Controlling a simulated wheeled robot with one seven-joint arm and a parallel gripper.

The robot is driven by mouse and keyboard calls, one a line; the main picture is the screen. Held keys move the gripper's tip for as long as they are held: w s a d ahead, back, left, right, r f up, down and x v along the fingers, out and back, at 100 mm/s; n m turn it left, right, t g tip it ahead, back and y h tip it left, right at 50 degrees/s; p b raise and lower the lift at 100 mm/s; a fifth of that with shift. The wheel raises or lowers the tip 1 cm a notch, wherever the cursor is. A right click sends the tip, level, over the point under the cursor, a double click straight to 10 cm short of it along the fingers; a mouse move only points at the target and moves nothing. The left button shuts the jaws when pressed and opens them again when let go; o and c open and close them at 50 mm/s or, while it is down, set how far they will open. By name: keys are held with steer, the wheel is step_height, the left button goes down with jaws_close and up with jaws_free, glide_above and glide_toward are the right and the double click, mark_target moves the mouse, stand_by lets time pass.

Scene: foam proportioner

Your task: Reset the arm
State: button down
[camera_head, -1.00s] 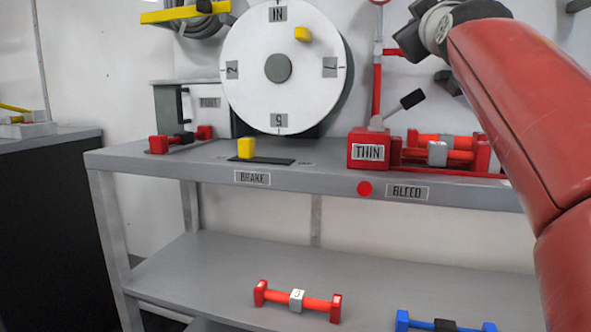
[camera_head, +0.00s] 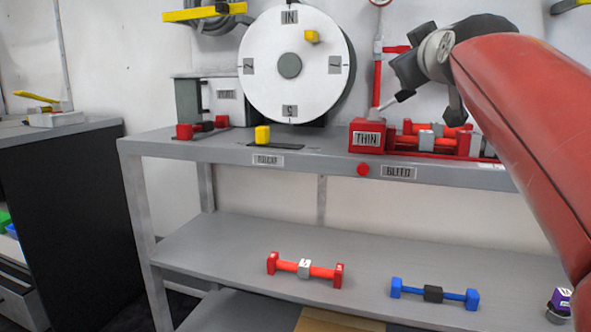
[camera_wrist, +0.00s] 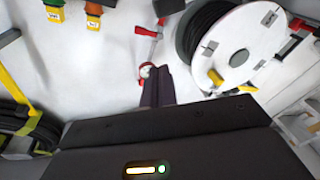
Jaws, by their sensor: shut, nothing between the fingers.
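My gripper (camera_head: 452,108) hangs at the end of my red arm on the right of the head view, in front of the wall and above the red cartridges on the bench. In the wrist view its dark fingers (camera_wrist: 156,84) are together with nothing between them. They point toward the white wall, near a red pipe with a small round gauge (camera_wrist: 147,70). My arm hides the right end of the bench.
The grey bench (camera_head: 222,150) carries a white wheel (camera_head: 262,65), a yellow brake block (camera_head: 262,135), a red THIN box (camera_head: 366,136) and red cartridges (camera_head: 426,140). Its lower shelf (camera_head: 235,240) holds a red bar (camera_head: 304,269) and a blue bar (camera_head: 433,294). A black cabinet (camera_head: 85,210) stands left.

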steer(key=s+a+f+m+g+p, duration=0.1)
steer(key=s+f+m+g+p, duration=0.1)
steer(key=s+f, duration=0.6)
steer(key=s+a+f+m+g+p, duration=0.1)
steer(key=s+f+g+p, duration=0.3)
steer(key=s+f, duration=0.5)
steer(key=s+a+f+m+g+y+p, duration=0.1)
steer(key=s+f+g, duration=0.6)
steer(key=f, duration=1.3)
steer(key=shift+s+a+m+p, duration=0.65)
steer(key=shift+a+m+p, duration=0.15)
steer(key=shift+p, duration=0.2)
